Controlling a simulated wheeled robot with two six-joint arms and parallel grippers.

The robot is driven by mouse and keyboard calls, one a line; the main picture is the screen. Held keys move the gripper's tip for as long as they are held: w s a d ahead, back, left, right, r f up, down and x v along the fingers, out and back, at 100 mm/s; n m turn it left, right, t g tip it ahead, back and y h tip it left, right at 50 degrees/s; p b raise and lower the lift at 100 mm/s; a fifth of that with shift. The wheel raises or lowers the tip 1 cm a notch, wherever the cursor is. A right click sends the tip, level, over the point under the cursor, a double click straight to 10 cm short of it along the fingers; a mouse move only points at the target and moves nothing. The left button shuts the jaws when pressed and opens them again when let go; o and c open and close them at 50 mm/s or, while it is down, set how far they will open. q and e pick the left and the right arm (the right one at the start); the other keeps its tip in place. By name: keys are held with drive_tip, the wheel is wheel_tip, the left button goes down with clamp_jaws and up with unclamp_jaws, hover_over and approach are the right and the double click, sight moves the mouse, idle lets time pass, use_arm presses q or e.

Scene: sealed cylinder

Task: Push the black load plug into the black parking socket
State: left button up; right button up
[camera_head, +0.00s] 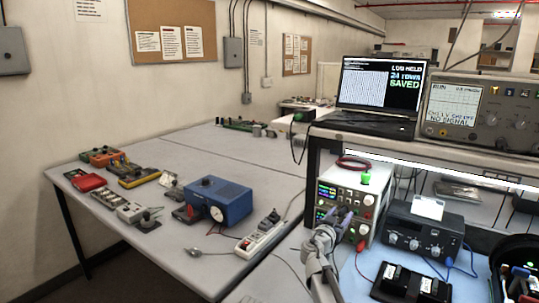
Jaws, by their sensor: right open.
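My right gripper (342,216) is in front of the grey power supply (360,178), its fingers close to or over the panel. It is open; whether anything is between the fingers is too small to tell. I cannot pick out the black load plug with certainty; it may be hidden behind the gripper or too small. I cannot surely identify the black parking socket either. A low black block with white labels (410,283) lies at the front right of the bench, right of my right arm. My left gripper is out of view.
A black instrument box (423,232) stands right of the power supply, with blue leads. A laptop (381,88) and an oscilloscope (478,113) sit on the shelf above. A blue box (219,199) and a white power strip (260,240) lie on the left table.

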sight(339, 216)
idle(0.6)
clamp_jaws()
idle(0.3)
drive_tip(key=shift+s, duration=0.1)
idle(1.0)
drive_tip(key=shift+v, duration=2.95)
use_arm(q)
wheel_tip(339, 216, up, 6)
drive_tip(key=p, duration=0.6)
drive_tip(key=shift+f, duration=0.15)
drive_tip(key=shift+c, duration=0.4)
use_arm(e)
wheel_tip(339, 216, up, 6)
drive_tip(key=shift+f, duration=0.15)
